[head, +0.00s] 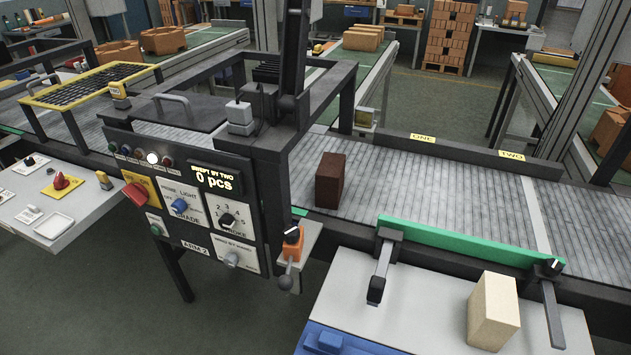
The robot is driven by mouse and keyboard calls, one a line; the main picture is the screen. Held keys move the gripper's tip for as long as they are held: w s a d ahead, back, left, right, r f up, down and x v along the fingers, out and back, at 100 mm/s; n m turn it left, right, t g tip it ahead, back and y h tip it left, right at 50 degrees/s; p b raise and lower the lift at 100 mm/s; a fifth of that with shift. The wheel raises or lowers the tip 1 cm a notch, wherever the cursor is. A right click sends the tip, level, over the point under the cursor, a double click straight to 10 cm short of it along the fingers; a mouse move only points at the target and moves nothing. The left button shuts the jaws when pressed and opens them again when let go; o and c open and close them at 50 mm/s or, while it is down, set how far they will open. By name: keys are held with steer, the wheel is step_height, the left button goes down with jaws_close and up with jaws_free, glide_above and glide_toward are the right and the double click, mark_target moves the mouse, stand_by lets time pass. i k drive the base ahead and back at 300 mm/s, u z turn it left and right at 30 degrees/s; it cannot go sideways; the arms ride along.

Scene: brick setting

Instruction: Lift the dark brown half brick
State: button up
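The dark brown half brick (329,180) stands upright on the grey slatted conveyor in the head view, just right of the black control panel. Its front and right side show, and nothing covers it. My gripper does not show in this view.
A black frame with a control panel (190,205) stands close left of the brick. A green rail (455,243) edges the conveyor in front. A cream block (493,312) stands on the white table at the front right. The conveyor right of the brick is clear.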

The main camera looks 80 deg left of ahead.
mark_target(329, 175)
steer(key=z, duration=0.9)
steer(key=k, duration=0.15)
steer(key=u, duration=2.75)
steer(key=k, duration=0.15)
steer(key=u, duration=1.7)
steer(key=k, duration=0.7)
steer(key=z, duration=0.15)
steer(key=i, duration=0.65)
steer(key=z, duration=0.15)
